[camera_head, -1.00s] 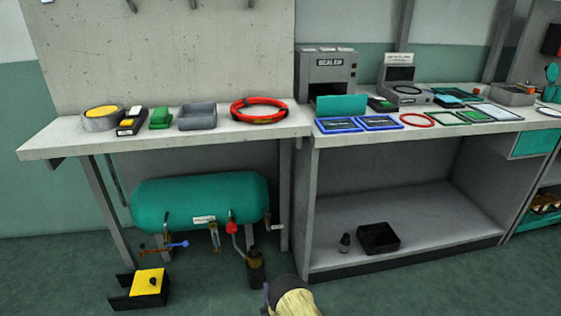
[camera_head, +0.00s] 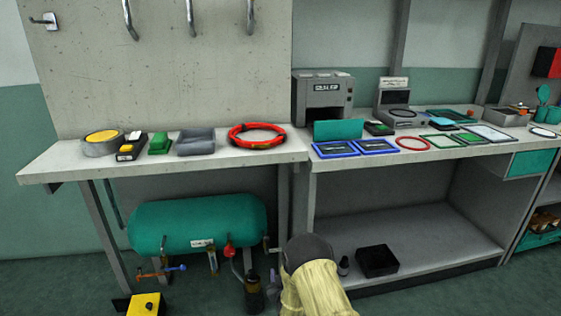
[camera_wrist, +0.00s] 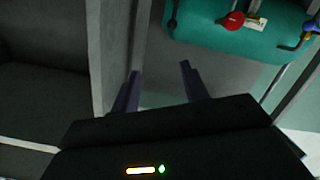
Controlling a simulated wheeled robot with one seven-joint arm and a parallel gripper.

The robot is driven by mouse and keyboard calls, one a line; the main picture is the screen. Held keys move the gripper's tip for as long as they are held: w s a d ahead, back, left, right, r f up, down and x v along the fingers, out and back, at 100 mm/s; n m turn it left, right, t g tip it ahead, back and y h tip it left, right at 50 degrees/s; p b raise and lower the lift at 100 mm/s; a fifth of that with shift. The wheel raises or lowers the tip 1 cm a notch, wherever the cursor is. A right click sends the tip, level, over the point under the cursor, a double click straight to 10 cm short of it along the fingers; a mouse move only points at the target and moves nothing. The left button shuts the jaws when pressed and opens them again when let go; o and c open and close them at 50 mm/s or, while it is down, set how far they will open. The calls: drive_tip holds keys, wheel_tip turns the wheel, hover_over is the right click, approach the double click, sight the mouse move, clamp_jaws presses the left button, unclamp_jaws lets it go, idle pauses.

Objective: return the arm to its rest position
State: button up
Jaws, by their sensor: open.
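My gripper (camera_wrist: 158,90) shows in the wrist view with its two dark fingers apart and nothing between them. Beyond the fingers are a grey bench leg and the teal tank (camera_wrist: 235,32), which appears upside down there with its red knob at the top. In the head view a yellowish part of my arm with a dark grey joint rises from the bottom edge, right of the tank (camera_head: 200,222). The gripper itself cannot be made out in the head view.
The left bench (camera_head: 60,169) carries a tape roll, small boxes, a grey tray and a red hose coil (camera_head: 257,136). The right bench holds the sealer (camera_head: 322,98) and several frames. A black bin (camera_head: 377,261) sits on its lower shelf. A yellow-topped block (camera_head: 146,304) is on the floor.

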drive_tip(key=s+d+r+m+g+p, duration=0.1)
drive_tip(key=s+d+r+g, duration=0.15)
drive_tip(key=r, duration=0.25)
drive_tip(key=s+d+r+m+g+h, duration=0.1)
drive_tip(key=s+d+r+g, duration=0.15)
drive_tip(key=s+r, duration=0.2)
drive_tip(key=s+d+r+m+g+p, duration=0.1)
drive_tip(key=s+d+r+g, duration=0.15)
drive_tip(key=r, duration=0.35)
drive_tip(key=s+d+r+m+g+h+p, duration=0.1)
drive_tip(key=s+d+r+m+g, duration=0.25)
drive_tip(key=s, duration=0.85)
drive_tip(key=s+d+r+g+p, duration=0.15)
drive_tip(key=s+d+r, duration=0.35)
drive_tip(key=s, duration=0.8)
wheel_tip(320, 180, up, 38)
drive_tip(key=a+p, duration=0.1)
drive_tip(key=p, duration=3.5)
drive_tip(key=shift+w+a+g+p, duration=0.15)
drive_tip(key=shift+w+g+p, duration=0.05)
drive_tip(key=shift+g+p, duration=0.15)
drive_tip(key=shift+s, duration=0.1)
